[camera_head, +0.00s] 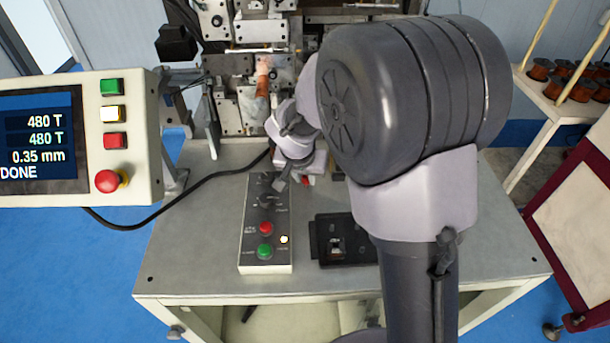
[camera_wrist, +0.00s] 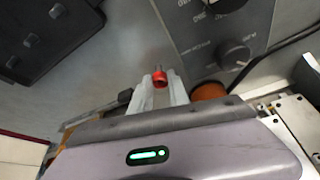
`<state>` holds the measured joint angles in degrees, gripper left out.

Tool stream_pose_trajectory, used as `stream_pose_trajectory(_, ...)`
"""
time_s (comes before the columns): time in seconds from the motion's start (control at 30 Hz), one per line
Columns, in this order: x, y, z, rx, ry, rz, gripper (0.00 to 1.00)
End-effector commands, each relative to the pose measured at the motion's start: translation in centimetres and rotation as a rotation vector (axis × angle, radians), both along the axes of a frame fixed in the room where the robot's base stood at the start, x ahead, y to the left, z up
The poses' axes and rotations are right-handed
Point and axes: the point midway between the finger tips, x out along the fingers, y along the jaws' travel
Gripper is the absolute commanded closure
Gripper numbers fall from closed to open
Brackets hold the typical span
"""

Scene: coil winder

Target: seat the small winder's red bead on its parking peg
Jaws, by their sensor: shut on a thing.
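The red bead (camera_wrist: 160,79) is between the fingertips of my gripper (camera_wrist: 162,86) in the wrist view. The gripper is shut on it. In the head view my gripper (camera_head: 304,181) is low in front of the winder (camera_head: 236,105), above the bench and behind the control box. A small red spot beside the fingers there appears to be the bead. I cannot make out the parking peg in either view. My arm covers much of the winder's right side in the head view.
The control box (camera_head: 253,210) with its knob and buttons lies near the fingers. A black tray (camera_head: 327,248) sits to its right. A screen panel (camera_head: 80,137) stands at left, its cable (camera_head: 185,193) crossing the bench. An orange cylinder (camera_wrist: 208,92) shows beside the gripper.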

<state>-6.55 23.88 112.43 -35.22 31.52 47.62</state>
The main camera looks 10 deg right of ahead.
Motion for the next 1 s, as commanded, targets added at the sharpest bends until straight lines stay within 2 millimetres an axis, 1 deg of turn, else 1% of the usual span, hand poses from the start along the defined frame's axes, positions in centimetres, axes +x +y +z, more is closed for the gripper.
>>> stream_pose_trajectory(0.17,0.0,0.0,-0.2,0.000,0.000,0.000,1.00)
stream_pose_trajectory(0.97,0.0,0.0,-2.3,0.000,0.000,0.000,1.00)
stream_pose_trajectory(1.0,0.0,0.0,-2.2,0.000,0.000,0.000,0.73)
